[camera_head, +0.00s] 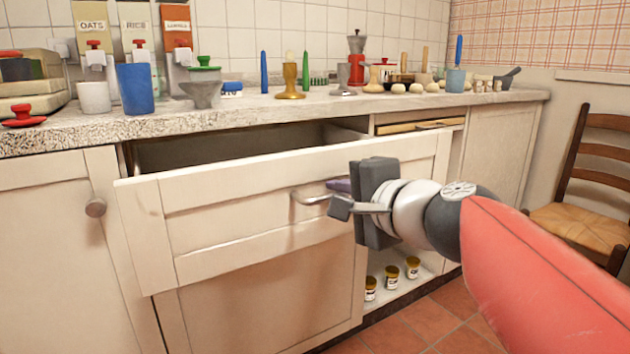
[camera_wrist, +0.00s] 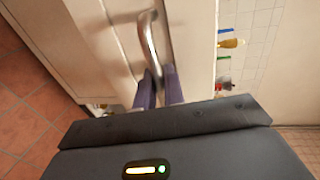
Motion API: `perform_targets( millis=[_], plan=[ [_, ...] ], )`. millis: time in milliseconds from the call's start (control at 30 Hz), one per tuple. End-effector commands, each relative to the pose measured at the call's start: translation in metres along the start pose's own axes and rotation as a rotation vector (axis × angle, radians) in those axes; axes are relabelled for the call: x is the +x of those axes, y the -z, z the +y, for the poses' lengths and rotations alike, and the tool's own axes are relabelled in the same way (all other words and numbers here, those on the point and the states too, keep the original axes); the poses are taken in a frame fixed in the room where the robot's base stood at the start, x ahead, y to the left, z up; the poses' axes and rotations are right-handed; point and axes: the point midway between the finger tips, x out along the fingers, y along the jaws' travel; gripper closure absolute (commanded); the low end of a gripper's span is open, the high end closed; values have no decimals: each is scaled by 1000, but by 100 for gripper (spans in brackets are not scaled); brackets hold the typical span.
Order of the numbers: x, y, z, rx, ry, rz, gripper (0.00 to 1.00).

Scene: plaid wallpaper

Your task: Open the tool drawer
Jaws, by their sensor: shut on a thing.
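The tool drawer (camera_head: 220,205) is a wide cream drawer under the counter, pulled part way out, with a dark gap showing behind its front. Its inside is mostly hidden by the front. My gripper (camera_head: 338,186) is at the right part of the drawer front, shut on the metal bar handle (camera_head: 304,196). In the wrist view the two purple fingers (camera_wrist: 159,88) close around one end of the handle (camera_wrist: 150,40). Part of the handle is hidden behind my gripper in the head view.
The stone counter (camera_head: 60,136) above holds dispensers, cups, candles and wooden items. Small jars (camera_head: 391,278) stand on a low open shelf below. A left cupboard door has a round knob (camera_head: 96,208). A wooden chair (camera_head: 590,190) stands at the right. Tiled floor (camera_head: 440,320) lies in front.

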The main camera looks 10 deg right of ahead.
Motion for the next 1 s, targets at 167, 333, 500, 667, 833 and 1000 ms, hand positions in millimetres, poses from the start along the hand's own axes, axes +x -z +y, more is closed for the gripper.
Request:
perform_targets(
  millis=[167, 333, 500, 667, 833, 1000],
  plan=[
    [-32, 1, 7, 0, 1, 4, 100],
    [-48, 1, 11, 1, -1, 3, 100],
    [-56, 1, 12, 0, -2, 2, 100],
    [-57, 1, 13, 1, -2, 2, 100],
    [-56, 1, 13, 1, -2, 2, 100],
    [-56, 1, 12, 1, -2, 2, 74]
  ],
)
